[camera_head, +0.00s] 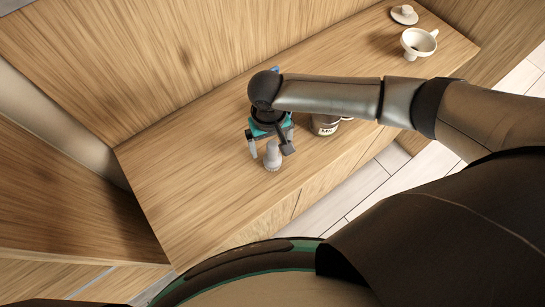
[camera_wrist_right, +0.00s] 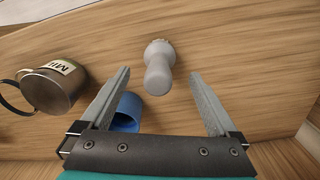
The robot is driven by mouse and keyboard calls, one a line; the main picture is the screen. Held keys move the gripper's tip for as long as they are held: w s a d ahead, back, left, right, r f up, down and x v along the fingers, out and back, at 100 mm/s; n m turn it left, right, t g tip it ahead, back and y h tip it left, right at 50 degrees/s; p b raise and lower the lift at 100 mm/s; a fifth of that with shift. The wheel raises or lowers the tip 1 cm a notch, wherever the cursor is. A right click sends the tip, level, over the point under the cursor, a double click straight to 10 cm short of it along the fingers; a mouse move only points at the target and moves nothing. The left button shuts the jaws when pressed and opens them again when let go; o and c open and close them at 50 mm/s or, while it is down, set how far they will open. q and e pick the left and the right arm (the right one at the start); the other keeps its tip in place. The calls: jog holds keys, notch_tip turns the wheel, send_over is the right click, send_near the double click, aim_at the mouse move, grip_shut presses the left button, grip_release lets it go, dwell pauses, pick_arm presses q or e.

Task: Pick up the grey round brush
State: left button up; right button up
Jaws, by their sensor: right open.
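The grey round brush (camera_head: 272,157) stands on the wooden counter in the head view, just beside my right gripper (camera_head: 270,147). The fingers are open and apart, with nothing held. I cannot tell from these views whether a finger touches the brush. My left gripper is not in view.
A blue object (camera_wrist_right: 127,112) lies near the left finger. A white cup (camera_head: 418,42) and a small lidded item (camera_head: 404,14) stand at the far right. The counter's left part is clear.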

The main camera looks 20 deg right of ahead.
aim_at(272, 155)
jog(key=shift+s+d+f, duration=0.1)
jog(key=shift+s+f, duration=0.05)
jog(key=shift+f, duration=1.2)
jog(key=shift+s+f, duration=0.1)
jog(key=shift+f, duration=1.2)
jog(key=c, duration=1.5)
jog(key=shift+o, duration=0.2)
jog(key=shift+r, duration=0.1)
